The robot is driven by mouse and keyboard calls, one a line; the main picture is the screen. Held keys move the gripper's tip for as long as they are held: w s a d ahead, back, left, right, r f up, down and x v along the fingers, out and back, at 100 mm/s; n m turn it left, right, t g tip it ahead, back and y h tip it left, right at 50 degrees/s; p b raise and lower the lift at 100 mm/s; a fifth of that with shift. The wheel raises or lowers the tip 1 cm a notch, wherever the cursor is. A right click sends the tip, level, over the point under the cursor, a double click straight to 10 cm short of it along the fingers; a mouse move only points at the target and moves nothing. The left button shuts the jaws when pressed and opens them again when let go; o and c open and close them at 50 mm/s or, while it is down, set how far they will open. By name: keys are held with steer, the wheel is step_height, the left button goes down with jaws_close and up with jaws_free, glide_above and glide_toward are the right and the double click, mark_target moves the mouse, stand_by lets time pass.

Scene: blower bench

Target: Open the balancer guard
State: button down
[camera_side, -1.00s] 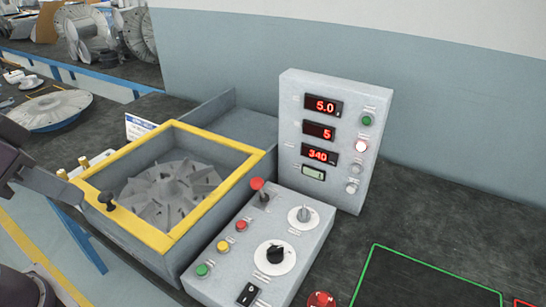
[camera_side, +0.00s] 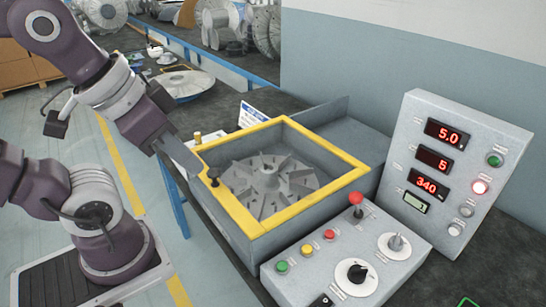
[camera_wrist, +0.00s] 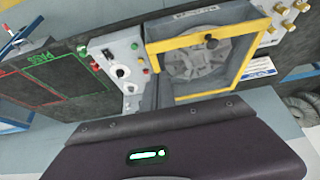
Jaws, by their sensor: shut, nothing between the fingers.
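The balancer guard (camera_side: 243,218) is a yellow-framed lid lying flat over the grey housing; it looks closed. A finned grey rotor (camera_side: 268,183) shows inside the frame. My gripper (camera_side: 190,170) is shut and empty, just left of the knob in the side view. I cannot tell whether it touches the guard.
A control box (camera_side: 325,262) with buttons, dials and a red-topped lever (camera_side: 356,204) adjoins the housing. A display panel (camera_side: 448,175) stands behind it. Brass fittings (camera_wrist: 283,20) and a blue-white sign (camera_side: 254,115) are near the guard. Green and red outlined areas (camera_wrist: 45,75) are clear.

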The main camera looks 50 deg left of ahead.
steer(key=w+a+f+n+g, duration=0.25)
steer(key=a+n, duration=0.35)
steer(key=n, duration=0.6)
steer(key=w+a+f+n+g, duration=0.2)
steer(key=a+f+n+g, duration=0.3)
steer(key=n, duration=0.7)
steer(key=w+a+f+n+g, duration=0.2)
steer(key=a+n, duration=0.5)
steer(key=n, duration=0.5)
step_height(320, 180, down, 9)
steer(key=shift+w+a, duration=0.15)
steer(key=shift+w, duration=0.1)
